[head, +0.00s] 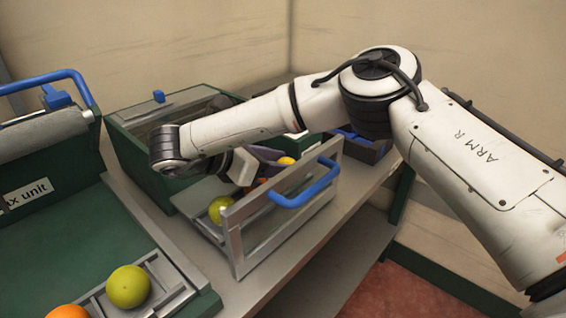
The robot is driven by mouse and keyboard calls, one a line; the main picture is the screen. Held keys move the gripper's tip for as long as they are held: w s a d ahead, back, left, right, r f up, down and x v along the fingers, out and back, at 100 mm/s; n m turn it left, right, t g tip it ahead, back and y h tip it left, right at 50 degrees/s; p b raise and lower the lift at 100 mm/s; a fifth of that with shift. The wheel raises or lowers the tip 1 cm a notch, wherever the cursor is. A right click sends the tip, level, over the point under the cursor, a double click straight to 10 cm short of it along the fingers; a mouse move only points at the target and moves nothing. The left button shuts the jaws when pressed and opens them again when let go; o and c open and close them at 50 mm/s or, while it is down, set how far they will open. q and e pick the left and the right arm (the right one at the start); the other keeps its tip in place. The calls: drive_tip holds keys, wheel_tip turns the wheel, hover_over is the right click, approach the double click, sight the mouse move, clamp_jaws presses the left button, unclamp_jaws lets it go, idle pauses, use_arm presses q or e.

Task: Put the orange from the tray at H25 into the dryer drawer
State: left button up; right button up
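A grey metal drawer with a blue handle (308,190) stands pulled out from a dark green unit in the middle of the head view. A yellow-green fruit (220,210) lies in it at the near left. Orange fruit shows partly behind the drawer's front frame, and a small yellow-orange fruit (286,160) shows farther back. My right gripper (243,168) points down over the drawer, with a pale finger showing. The arm and drawer frame hide most of it, so its opening and any grip are unclear. My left gripper is out of view. No H25 label is visible.
At the lower left, a metal holder (178,298) on a green unit marked "x unit" bears a yellow-green fruit (128,286). An orange fruit (68,312) is cut off by the bottom edge. A dark bin (365,148) stands behind my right arm. The grey bench front is clear.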

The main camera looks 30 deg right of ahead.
drive_tip(key=shift+o, duration=1.3)
drive_tip(key=v, duration=1.2)
drive_tip(key=shift+p, duration=0.4)
